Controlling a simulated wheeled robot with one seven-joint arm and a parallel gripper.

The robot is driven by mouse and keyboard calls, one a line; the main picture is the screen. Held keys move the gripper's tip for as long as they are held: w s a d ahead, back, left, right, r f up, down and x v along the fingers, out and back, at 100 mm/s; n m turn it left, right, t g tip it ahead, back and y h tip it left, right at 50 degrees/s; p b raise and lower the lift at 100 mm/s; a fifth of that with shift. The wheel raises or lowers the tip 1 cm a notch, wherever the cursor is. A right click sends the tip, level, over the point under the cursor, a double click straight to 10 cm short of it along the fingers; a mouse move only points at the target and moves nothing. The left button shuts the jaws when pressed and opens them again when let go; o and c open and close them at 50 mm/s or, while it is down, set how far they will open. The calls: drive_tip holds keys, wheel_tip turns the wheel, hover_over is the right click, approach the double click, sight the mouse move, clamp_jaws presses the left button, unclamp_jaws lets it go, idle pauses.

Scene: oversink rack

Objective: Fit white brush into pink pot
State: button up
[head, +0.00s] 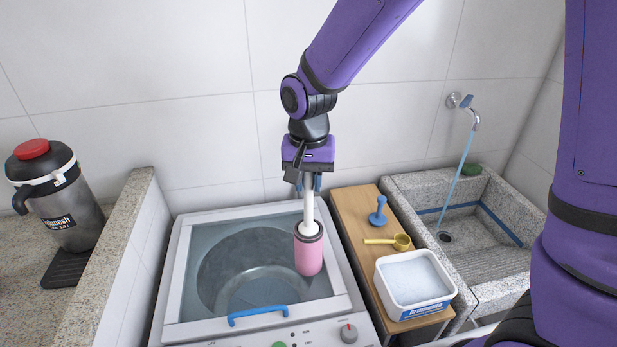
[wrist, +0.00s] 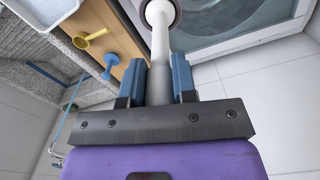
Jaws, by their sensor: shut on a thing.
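My gripper (head: 310,184) points down over the right side of the washing machine, its blue fingers shut on the handle of the white brush (head: 308,206). In the wrist view, the brush handle (wrist: 160,50) runs between the two blue fingers (wrist: 160,80). The brush's lower, wider white end sits at the mouth of the pink pot (head: 309,254), with its lower part hidden inside the dark rim. The pot looks upright on the machine's lid. In the wrist view only a bit of the pot's rim (wrist: 172,3) shows at the top edge.
The washing machine lid (head: 250,265) has a blue handle (head: 258,314). To the right, a wooden shelf (head: 352,205) bears a blue stopper-like thing (head: 378,212), a yellow scoop (head: 400,242) and a white tub (head: 414,280). A stone sink (head: 480,262) stands beyond. A steel jug (head: 62,205) stands left.

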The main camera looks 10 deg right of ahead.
drive_tip(key=shift+f, duration=0.3)
drive_tip(key=o, duration=1)
wheel_tip(320, 180, up, 11)
drive_tip(key=shift+f, duration=0.1)
drive_tip(key=shift+d, duration=0.1)
